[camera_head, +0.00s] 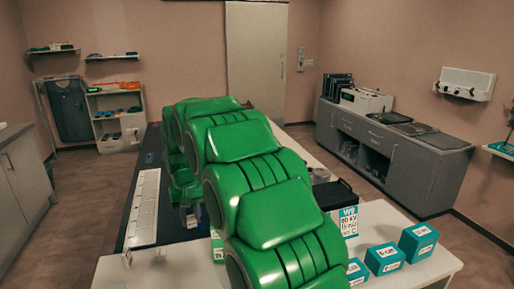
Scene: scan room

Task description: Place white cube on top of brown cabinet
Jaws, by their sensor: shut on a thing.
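My large green arm fills the middle of the head view and bends down at its far end. My gripper is not clearly visible; the arm hides that area. A small pale thing (192,217) shows below the far arm links, too small to identify. I cannot make out a white cube. No cabinet looks clearly brown. A long grey-brown cabinet (410,171) stands along the right wall with black and white equipment on top. Another grey cabinet (22,178) stands at the left edge.
A white table (418,262) lies under my arm. A white shelf unit (119,120) stands at the back left. Floor shows on both sides.

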